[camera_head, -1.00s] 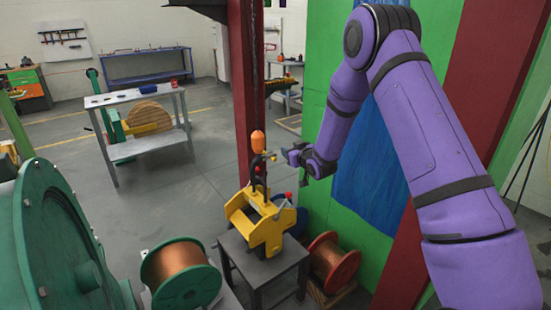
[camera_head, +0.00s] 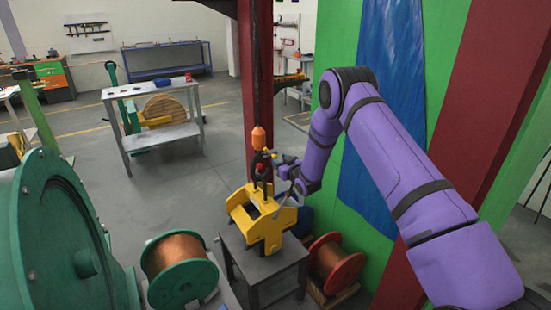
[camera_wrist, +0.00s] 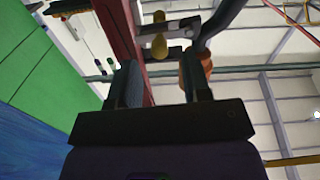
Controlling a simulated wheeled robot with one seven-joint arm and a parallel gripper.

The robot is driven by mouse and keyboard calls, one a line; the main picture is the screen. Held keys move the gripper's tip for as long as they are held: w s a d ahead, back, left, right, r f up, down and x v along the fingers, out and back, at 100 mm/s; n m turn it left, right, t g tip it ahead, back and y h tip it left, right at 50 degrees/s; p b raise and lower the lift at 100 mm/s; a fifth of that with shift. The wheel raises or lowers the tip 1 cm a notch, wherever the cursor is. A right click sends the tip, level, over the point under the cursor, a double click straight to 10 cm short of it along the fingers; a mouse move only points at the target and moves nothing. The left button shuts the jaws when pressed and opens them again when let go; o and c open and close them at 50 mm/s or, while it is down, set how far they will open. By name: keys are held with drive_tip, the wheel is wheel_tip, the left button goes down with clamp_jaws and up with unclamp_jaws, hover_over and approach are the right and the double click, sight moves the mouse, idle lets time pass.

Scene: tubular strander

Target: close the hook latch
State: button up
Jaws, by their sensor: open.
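The dark crane hook (camera_head: 259,174) hangs below an orange block (camera_head: 258,138), over the yellow lifting frame (camera_head: 262,220).
The yellow frame stands on a grey table (camera_head: 262,262). A red spool (camera_head: 336,263) and a copper-wound spool (camera_head: 180,267) flank it. A dark red column (camera_head: 255,80) rises behind the hook, and a green wall (camera_head: 330,50) is at the right.

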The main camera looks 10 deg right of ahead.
sight(276, 157)
drive_tip(key=shift+x, duration=1.9)
drive_tip(key=shift+c, duration=0.2)
clamp_jaws()
